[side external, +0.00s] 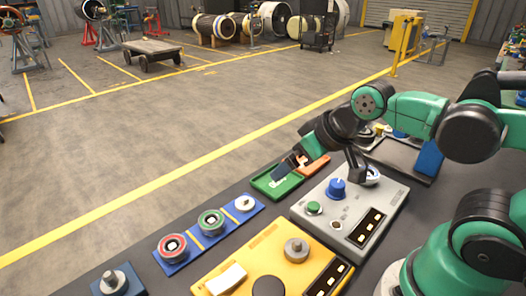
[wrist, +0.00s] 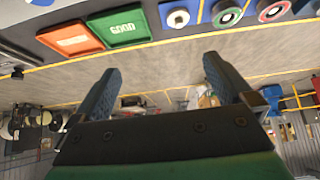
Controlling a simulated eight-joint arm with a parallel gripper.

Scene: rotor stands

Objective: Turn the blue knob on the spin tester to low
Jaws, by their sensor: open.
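The blue knob (side external: 336,188) stands on the sloped top of a light grey box, the spin tester (side external: 383,197), in the side view. A thin pale mark shows on the knob, but its setting is too small to read. My gripper (side external: 322,168) is open and empty, with its fingers spread above and behind the knob in the side view, apart from it. In the wrist view my gripper (wrist: 163,85) also shows two spread fingers with nothing between them. The knob and tester do not show in the wrist view.
The tester also has a green button (side external: 314,208). A yellow box (side external: 262,262) with a grey knob stands in front. Green (side external: 277,182) and orange (side external: 314,166) trays lie behind. A blue strip (side external: 212,229) holds several round parts. The floor beyond the bench is open.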

